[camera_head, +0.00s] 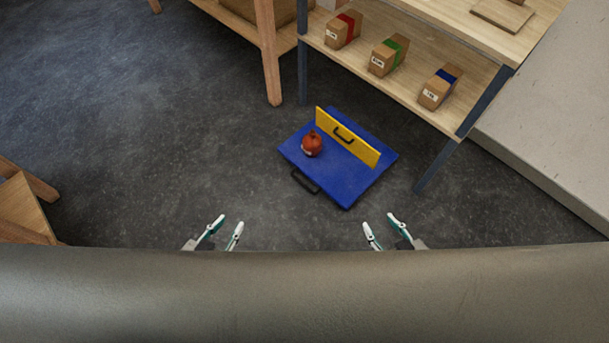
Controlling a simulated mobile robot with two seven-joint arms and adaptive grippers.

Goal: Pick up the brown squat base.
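A small reddish-brown squat round base (312,144) with a short narrow top sits on a blue board or tray (345,188) on the floor. A small pale mark shows low on its side. It stands at the left of an upright yellow panel with a dark handle (362,149). My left gripper (229,222) is open and empty, nearer and to the left of the tray. My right gripper (379,222) is open and empty, nearer and to the right of the base. Both are apart from the tray.
A shelf unit (400,92) with dark legs holds boxes with red (343,30), green (388,56) and blue (440,88) bands. Wooden furniture stands at the left (22,205) and back (266,50). A grey slab (560,150) is at right. The floor left of the tray is clear.

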